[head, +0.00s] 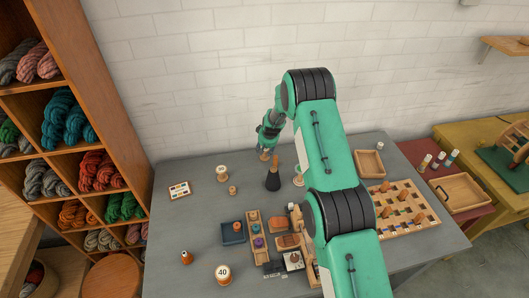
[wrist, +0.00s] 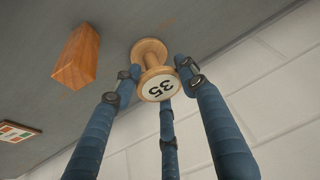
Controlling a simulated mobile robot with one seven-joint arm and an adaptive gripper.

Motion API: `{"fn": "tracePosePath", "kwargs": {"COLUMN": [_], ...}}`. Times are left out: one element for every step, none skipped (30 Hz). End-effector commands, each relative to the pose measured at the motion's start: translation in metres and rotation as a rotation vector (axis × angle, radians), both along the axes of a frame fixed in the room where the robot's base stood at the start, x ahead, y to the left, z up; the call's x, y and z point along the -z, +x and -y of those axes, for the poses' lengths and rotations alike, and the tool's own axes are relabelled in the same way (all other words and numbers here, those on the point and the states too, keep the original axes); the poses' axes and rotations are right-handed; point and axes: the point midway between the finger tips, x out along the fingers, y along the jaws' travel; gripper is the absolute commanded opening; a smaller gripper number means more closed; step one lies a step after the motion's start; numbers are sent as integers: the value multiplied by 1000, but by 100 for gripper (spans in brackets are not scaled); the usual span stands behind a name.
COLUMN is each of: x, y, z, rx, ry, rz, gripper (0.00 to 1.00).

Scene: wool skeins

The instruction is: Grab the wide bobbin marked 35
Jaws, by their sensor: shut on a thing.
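The wide bobbin marked 35 (wrist: 158,85) is pale wood with a white label on its end, which faces the camera in the wrist view. The fingers of my gripper (wrist: 162,82) are closed around it, near the labelled flange. Its far flange is beside the grey table top, and I cannot tell whether it touches. In the head view my gripper (head: 267,147) is at the back of the table, with the bobbin (head: 264,156) small and partly hidden below it.
Another bobbin (head: 222,171) stands to the left, and a bobbin marked 40 (head: 222,273) at the front. A color card (head: 179,189) lies at left. The white brick wall (head: 200,90) is close behind.

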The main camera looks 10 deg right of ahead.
Motion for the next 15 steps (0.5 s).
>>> {"fn": "tracePosePath", "kwargs": {"x": [0, -1, -2, -4, -6, -8, -10, -13, -17, -20, -24, -28, -32, -36, -43], "y": [0, 0, 0, 0, 0, 0, 0, 0, 0, 0, 0, 0, 0, 0, 1], "z": [0, 0, 0, 0, 0, 0, 0, 0, 0, 0, 0, 0, 0, 0, 0], "rx": [0, 0, 0, 0, 0, 0, 0, -1, -1, -1, -1, -1, -2, -2, -1], "ry": [0, 0, 0, 0, 0, 0, 0, 0, 0, 0, -1, -2, -1, -1, 0], "rz": [-1, -1, 0, 0, 0, 0, 1, 1, 1, 2, 2, 1, 1, 1, 2], "gripper": [18, 18, 18, 18, 18, 18, 18, 18, 18, 18, 18, 18, 18, 18, 18]}}
